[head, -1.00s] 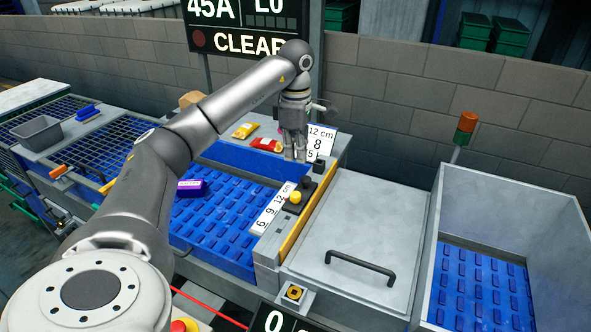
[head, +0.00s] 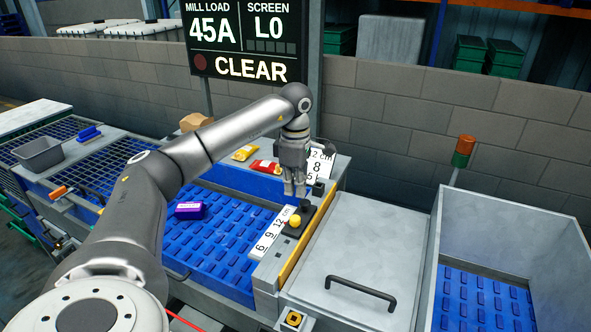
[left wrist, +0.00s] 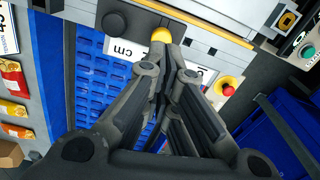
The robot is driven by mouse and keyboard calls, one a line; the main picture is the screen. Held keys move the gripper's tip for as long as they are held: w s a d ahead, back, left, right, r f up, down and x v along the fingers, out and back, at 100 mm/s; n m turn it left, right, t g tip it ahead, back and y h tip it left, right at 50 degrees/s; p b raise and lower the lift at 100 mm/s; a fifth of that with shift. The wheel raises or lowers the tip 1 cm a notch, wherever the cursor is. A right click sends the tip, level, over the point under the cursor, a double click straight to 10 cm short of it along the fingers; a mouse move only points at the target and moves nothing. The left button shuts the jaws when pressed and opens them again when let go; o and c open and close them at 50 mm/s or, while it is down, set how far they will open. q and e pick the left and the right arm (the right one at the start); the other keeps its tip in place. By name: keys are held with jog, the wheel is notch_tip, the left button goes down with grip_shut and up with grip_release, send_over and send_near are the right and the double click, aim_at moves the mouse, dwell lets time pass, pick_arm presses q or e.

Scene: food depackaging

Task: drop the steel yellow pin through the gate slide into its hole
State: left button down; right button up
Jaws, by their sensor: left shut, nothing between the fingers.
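The steel pin shows as a yellow knob (head: 295,221) on the dark gate slide (head: 297,232), beside the white scale marked 6, 9, 12 cm (head: 270,236). The yellow knob also shows in the left wrist view (left wrist: 161,35), just beyond the fingertips. My left gripper (head: 294,193) is shut and empty, pointing down a little above and behind the knob; I cannot tell whether it touches anything. Its closed fingers show in the left wrist view (left wrist: 168,52). The pin's shank and its hole are hidden. My right gripper is not in view.
A black knob (head: 305,206) stands just behind the yellow one. A grey lid with a handle (head: 361,290) lies to the right. A blue tray (head: 215,245) holding a purple packet (head: 189,210) is to the left. Red (head: 263,167) and yellow (head: 245,152) packets lie behind.

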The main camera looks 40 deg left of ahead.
aim_at(294, 219)
pick_arm(q)
jog(key=shift+s+f, duration=0.1)
jog(key=shift+f, duration=0.75)
notch_tip(294, 219, down, 5)
jog(key=b, duration=0.5)
jog(key=shift+f, duration=0.2)
jog(key=shift+s+d+f+b, duration=0.1)
jog(key=shift+f+b, duration=0.1)
jog(key=shift+f, duration=0.15)
jog(key=shift+s+f+b, duration=0.1)
jog(key=shift+f+b, duration=0.05)
jog(key=shift+f, duration=0.15)
jog(key=shift+r, duration=0.1)
